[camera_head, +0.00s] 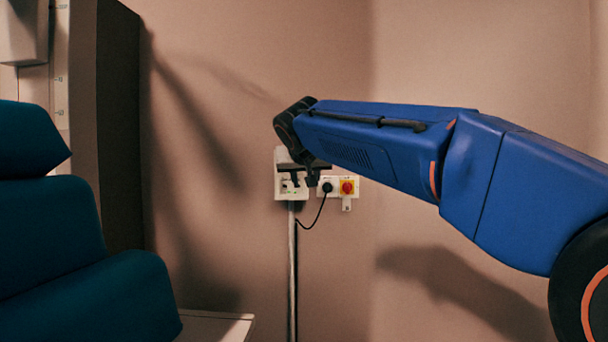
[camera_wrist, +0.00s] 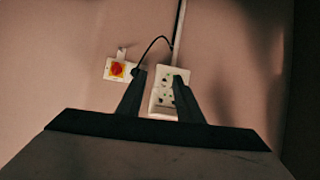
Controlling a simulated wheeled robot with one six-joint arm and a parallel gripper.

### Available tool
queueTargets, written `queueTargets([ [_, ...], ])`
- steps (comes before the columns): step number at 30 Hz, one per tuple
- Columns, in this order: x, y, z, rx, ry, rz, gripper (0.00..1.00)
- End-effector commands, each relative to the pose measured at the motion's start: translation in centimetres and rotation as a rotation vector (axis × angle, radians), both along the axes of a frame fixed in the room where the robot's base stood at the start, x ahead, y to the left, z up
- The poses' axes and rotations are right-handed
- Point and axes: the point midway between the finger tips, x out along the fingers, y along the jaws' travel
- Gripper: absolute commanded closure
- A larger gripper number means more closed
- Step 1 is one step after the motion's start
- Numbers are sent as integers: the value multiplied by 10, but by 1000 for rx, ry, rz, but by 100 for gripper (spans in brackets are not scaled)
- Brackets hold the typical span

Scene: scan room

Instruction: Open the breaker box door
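The breaker box is likely the small white wall box (camera_head: 280,188), at the top of a thin vertical pipe. Its front shows small dark parts and a green spot. My gripper hides part of its upper front, and I cannot tell how its door stands. In the wrist view the box (camera_wrist: 158,104) appears upside down, between and behind my fingers. My gripper (camera_head: 302,184) is in front of the box, pointing at the wall. Its two dark fingers are apart with nothing seen between them in the wrist view (camera_wrist: 160,74). Contact with the box cannot be made out.
Beside the box are a black plug (camera_head: 327,187) with a hanging cable and a red-and-yellow rotary switch (camera_head: 347,187). A teal padded chair (camera_head: 90,290) and a dark panel (camera_head: 120,130) stand at the left. The wall right of the switch is bare.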

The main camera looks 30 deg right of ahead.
Motion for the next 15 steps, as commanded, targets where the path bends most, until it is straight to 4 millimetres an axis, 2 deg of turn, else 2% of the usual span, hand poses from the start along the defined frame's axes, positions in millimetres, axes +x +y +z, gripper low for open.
queueTargets([
  [1,16,-2,18,-5,-34,-14,67],
  [3,32,-4,38,-10,-76,-33,67],
  [6,47,-7,58,-12,-118,-52,67],
  [10,55,-9,69,-15,-142,-62,67],
  [15,66,-15,65,-15,-144,-64,67],
])
